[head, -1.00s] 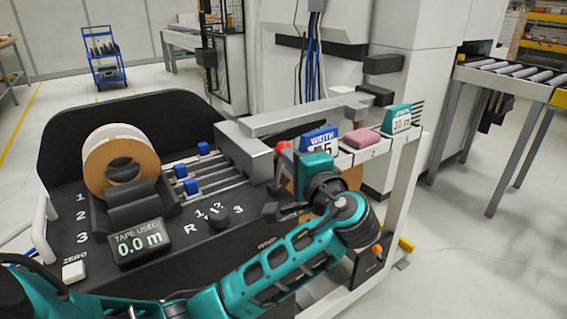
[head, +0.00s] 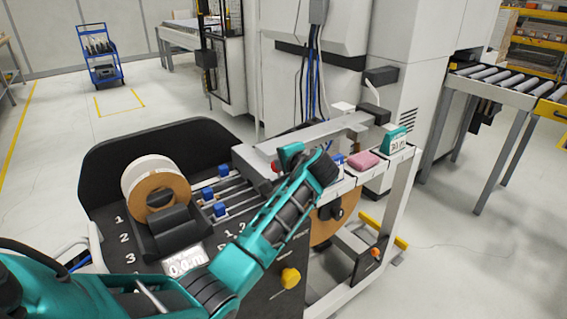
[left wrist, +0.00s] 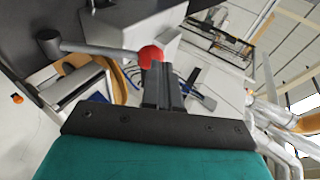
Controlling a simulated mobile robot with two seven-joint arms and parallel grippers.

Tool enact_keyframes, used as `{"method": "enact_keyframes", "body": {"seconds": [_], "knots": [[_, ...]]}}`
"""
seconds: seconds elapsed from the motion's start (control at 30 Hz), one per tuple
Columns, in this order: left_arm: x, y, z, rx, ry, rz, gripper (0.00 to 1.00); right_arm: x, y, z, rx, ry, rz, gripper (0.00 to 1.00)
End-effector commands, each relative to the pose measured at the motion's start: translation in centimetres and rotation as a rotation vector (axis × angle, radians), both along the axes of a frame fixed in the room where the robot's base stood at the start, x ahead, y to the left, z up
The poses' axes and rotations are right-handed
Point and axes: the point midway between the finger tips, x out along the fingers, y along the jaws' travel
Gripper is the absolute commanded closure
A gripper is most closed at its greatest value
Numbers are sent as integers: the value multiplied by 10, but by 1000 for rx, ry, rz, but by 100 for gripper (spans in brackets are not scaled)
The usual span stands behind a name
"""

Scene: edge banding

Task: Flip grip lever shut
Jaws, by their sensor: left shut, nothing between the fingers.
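In the left wrist view, the grip lever (left wrist: 100,48) is a grey rod. It runs from a dark round end at the left to a red ball knob (left wrist: 150,56) beside a grey metal housing. My left gripper (left wrist: 163,70) is shut and empty, its dark fingertips right at the red knob; whether they touch it I cannot tell. In the head view a bit of the red knob (head: 276,166) shows just left of my left wrist, at the near edge of the grey feed housing (head: 251,164). My arm hides the rest of the lever. My right gripper is out of view.
A tape roll (head: 157,186) stands on the black panel (head: 112,152), beside several blue-knobbed rods. A pink block (head: 362,160) and a teal-framed sign (head: 396,140) sit on the ledge at right. A yellow knob (head: 290,277) sticks out of the front. Floor is clear at right.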

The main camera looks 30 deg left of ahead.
Motion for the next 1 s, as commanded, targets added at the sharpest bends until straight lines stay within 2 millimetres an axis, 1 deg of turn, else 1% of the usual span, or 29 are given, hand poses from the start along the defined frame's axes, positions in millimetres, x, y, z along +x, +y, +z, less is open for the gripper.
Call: {"method": "enact_keyframes", "body": {"seconds": [0.1, 0.33, 0.83, 1.0], "knots": [[5, 7, 0, 1, 1, 0, 100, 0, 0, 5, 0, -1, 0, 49], [10, 15, -3, 2, 0, 0, 100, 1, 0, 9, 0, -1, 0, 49], [10, 20, -3, 6, -3, 4, 100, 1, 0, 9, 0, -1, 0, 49], [10, 21, 0, 7, -3, 4, 100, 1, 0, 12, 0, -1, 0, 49]]}}
